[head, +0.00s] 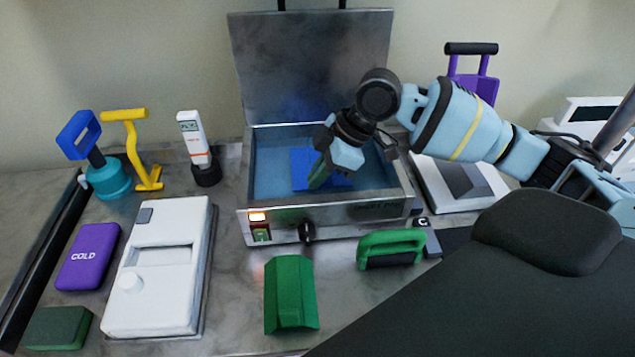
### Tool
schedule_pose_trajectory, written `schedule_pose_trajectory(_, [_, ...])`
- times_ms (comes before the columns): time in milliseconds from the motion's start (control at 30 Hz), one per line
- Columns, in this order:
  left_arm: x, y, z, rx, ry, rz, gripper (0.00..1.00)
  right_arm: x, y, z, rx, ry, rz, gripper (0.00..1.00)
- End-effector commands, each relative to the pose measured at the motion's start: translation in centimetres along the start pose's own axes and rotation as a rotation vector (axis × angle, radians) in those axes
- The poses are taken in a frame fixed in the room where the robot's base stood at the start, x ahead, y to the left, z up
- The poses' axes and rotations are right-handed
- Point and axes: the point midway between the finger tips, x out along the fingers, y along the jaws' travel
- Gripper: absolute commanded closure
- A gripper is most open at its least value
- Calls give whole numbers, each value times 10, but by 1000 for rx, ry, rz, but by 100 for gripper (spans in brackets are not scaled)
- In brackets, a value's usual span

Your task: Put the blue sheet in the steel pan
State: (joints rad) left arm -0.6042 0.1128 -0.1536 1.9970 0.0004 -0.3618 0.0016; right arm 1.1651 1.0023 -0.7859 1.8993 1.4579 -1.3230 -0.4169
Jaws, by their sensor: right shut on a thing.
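The steel pan (380,215) is an open box with a raised lid and a blue inside, at the back middle of the counter. The blue sheet (302,160) is inside the pan, near its middle, partly hidden by my right gripper. My right gripper (322,176) reaches down into the pan from the right and is shut on the blue sheet. A dark green part shows at its fingertips. I cannot tell whether the sheet touches the pan's floor. My left gripper is not in view.
The raised lid (310,65) stands behind the pan. A green angled block (290,295) and a green-handled tool (392,247) lie in front. A white device (160,265) and purple cold pack (88,256) are left. A dark padded surface (480,300) fills the lower right.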

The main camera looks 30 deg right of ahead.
Motion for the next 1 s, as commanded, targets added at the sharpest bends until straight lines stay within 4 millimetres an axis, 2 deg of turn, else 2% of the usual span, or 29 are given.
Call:
schedule_pose_trajectory(100, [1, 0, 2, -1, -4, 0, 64, 16, 0, 10, 3, -3, -1, 100])
schedule_pose_trajectory(200, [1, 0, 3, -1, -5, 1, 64, 22, 0, 13, 2, 0, 1, 100])
schedule_pose_trajectory(700, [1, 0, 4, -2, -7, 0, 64, 28, 0, 16, 0, 0, 0, 100])
schedule_pose_trajectory(733, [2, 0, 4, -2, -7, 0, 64, 28, 0, 16, 0, -1, 0, 90])
schedule_pose_trajectory(867, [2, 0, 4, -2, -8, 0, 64, 28, 0, 16, 1, -1, 0, 73])
schedule_pose_trajectory(1000, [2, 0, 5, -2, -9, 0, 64, 28, 0, 16, 1, -2, 0, 70])
